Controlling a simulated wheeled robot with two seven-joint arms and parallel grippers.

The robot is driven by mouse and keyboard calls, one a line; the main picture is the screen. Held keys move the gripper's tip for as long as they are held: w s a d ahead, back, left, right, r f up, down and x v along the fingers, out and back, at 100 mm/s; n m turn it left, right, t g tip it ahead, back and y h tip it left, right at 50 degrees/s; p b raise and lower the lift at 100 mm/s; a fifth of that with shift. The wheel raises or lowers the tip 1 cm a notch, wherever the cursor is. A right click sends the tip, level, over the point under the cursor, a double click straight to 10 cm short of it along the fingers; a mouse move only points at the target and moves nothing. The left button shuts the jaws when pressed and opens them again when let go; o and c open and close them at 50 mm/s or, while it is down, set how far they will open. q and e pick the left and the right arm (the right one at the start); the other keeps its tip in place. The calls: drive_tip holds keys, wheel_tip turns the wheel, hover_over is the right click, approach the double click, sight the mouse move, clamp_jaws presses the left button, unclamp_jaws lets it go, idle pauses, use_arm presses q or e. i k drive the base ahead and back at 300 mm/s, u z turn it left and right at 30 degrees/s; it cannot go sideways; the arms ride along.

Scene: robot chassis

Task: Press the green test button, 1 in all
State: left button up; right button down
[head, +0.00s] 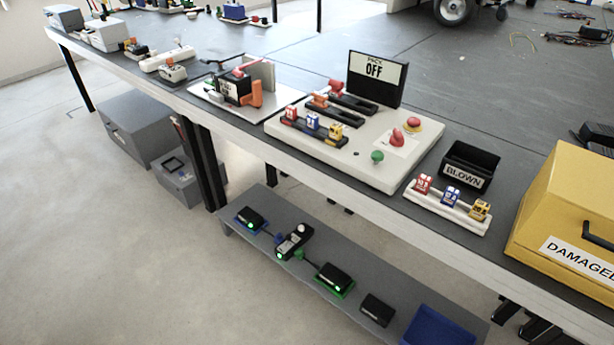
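The green test button (377,156) is a small round knob near the front edge of a white panel (375,178) on the workbench. A black sign (376,77) reading "PACK OFF" stands at the panel's back. Neither of my grippers is in view, and nothing covers the green button.
On the panel's left are red, blue and yellow fuses (313,122) and levers. To the right are a fuse strip (447,207), a black "BLOWN" bin (470,166) and a yellow "DAMAGED" box (565,200). A lower grey shelf (355,270) holds several small devices.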

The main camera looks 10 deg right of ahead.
sight(377, 156)
drive_tip(key=u, duration=0.6)
drive_tip(key=k, duration=0.75)
drive_tip(key=u, duration=0.75)
drive_tip(key=i, duration=1.2)
drive_tip(key=z, duration=0.7)
drive_tip(key=i, duration=1.2)
drive_tip(key=z, duration=1.6)
drive_tip(key=i, duration=0.35)
drive_tip(key=z, duration=0.35)
